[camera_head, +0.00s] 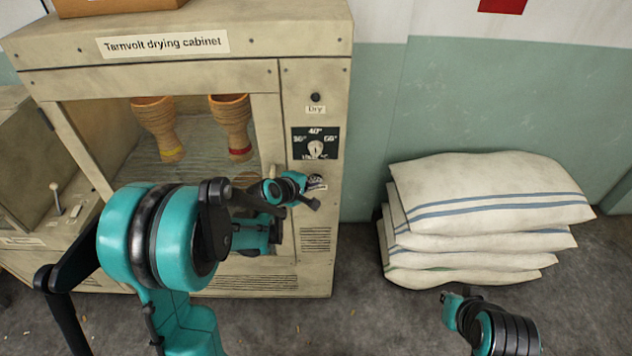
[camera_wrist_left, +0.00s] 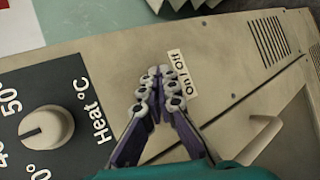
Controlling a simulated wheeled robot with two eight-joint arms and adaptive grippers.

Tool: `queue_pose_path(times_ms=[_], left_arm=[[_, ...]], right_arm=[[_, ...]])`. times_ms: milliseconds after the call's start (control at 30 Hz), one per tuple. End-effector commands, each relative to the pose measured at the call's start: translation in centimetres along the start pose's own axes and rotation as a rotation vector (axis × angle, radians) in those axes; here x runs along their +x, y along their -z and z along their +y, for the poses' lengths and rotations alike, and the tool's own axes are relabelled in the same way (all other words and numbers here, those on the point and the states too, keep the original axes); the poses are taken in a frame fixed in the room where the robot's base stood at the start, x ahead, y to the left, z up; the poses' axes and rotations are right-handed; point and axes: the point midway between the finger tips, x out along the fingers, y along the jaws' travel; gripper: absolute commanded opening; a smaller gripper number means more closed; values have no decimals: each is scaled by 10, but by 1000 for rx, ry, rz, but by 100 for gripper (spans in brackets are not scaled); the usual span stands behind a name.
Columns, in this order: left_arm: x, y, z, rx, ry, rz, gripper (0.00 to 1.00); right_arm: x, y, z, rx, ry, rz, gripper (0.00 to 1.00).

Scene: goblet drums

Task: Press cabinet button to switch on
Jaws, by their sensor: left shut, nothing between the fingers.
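The beige drying cabinet (camera_head: 70,82) stands at the left in the head view. Its control panel has a heat dial (camera_head: 315,148), which also shows in the left wrist view (camera_wrist_left: 46,128). An On/off label (camera_wrist_left: 183,72) sits beside the dial's scale; it partly shows in the head view (camera_head: 317,182). My left gripper (camera_head: 303,192) is in front of the panel, just below the dial. In the wrist view its fingers (camera_wrist_left: 158,88) are shut and empty, with their tips beside the label. No button shows there; the fingers cover that spot. Contact cannot be told.
Two clay drum bodies (camera_head: 156,125) (camera_head: 232,122) stand inside the cabinet. A dark round lamp or knob (camera_head: 315,97) sits above a "Dry" label. Stacked sacks (camera_head: 490,195) lie to the right. My right arm's end (camera_head: 455,308) is low before them, its fingers unclear.

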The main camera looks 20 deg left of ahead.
Motion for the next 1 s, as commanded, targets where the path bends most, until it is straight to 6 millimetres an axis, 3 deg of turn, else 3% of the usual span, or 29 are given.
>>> queue_pose_path(times_ms=[467, 1000], left_arm=[[-6, -4, -5, 0, 0, 1, 0], [-43, -31, -32, 0, 0, 1, 0]], right_arm=[[1, -1, 0, 0, 0, 0, 0], [3, -2, 0, 0, 0, 0, 0]])
